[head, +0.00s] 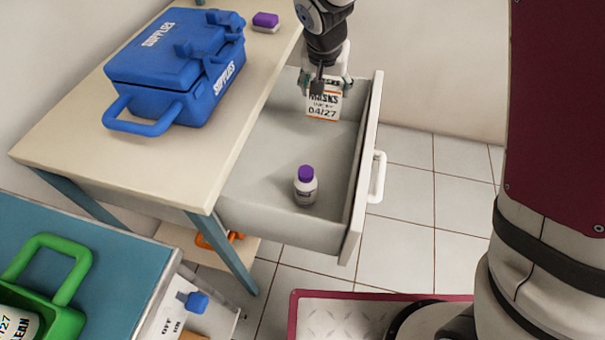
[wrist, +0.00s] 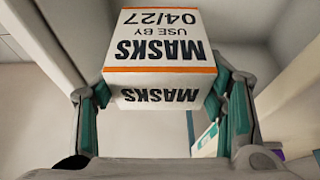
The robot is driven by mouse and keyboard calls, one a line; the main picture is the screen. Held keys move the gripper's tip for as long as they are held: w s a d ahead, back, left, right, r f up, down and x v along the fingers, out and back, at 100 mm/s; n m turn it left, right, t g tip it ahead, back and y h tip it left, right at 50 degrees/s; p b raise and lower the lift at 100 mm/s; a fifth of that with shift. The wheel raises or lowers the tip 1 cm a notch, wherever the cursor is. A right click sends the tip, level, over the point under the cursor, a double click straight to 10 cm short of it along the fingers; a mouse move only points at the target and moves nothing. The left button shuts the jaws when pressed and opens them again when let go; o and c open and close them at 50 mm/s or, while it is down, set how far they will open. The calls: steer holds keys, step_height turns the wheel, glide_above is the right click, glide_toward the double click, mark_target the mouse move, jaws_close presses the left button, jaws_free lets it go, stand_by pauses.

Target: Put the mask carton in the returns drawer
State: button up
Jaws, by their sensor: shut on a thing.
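The mask carton (head: 322,102) is a white box with orange stripes, marked MASKS and 04/27. My gripper (head: 325,82) is shut on it; in the wrist view the carton (wrist: 160,45) sits between the two fingers (wrist: 160,105). The open drawer (head: 285,222) extends from under the cream table. The carton is over or inside the far end of this drawer; I cannot tell whether it touches the drawer floor. A white bottle with a purple cap (head: 305,188) stands upright in the near part of the drawer.
A blue supplies case (head: 175,75) and a small purple-and-white item (head: 265,22) are on the cream table (head: 75,150). A green carrier (head: 60,300) is on the teal-topped surface (head: 110,240) at lower left. The drawer's middle floor is clear.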

mark_target(322, 114)
step_height(322, 114, down, 12)
steer(key=b, duration=0.3)
steer(key=shift+a+f+b, duration=0.1)
steer(key=shift+b, duration=0.2)
steer(key=shift+f, duration=0.15)
steer(key=o, duration=1.2)
steer(key=p+v, duration=0.2)
steer(key=v, duration=1)
steer(key=shift+p, duration=0.4)
steer(key=shift+r, duration=0.2)
